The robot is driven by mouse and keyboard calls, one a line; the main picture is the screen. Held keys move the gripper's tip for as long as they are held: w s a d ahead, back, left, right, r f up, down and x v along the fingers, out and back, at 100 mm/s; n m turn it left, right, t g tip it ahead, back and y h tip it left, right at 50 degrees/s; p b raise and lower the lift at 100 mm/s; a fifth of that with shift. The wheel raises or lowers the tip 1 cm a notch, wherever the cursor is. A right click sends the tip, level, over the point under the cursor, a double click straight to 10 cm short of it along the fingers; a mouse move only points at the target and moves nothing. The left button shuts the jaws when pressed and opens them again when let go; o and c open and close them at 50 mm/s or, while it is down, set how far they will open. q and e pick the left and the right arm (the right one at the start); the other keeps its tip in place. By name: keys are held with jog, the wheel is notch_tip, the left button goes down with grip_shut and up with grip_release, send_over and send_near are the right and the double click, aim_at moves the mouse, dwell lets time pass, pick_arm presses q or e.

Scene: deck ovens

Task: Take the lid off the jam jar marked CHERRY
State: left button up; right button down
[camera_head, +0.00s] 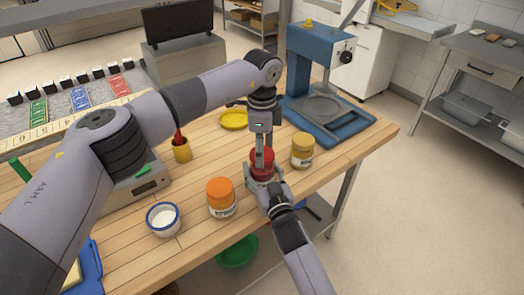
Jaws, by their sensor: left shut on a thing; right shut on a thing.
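A jar with a red lid (262,157) stands upright on the wooden table, between two other jars; any lettering on it is hidden or too small to read. My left gripper (264,157) points down from above and is shut on the red lid. My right gripper (264,186) comes from the front edge and is shut on the lower part of the same jar. The lid appears to sit on the jar. A jar with an orange lid (220,191) stands to the left, and a jar with a dull yellow lid (303,140) to the right.
A blue press-like machine (316,65) stands behind on the right. A yellow dish (234,119), a yellow cup (182,151) and a blue-rimmed white bowl (163,219) are on the table.

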pick_arm(q)
jog(key=shift+r, duration=0.1)
jog(key=shift+r, duration=1.9)
pick_arm(e)
jog(key=shift+c, duration=2.2)
grip_release()
jog(key=shift+s, duration=0.1)
jog(key=v, duration=1.2)
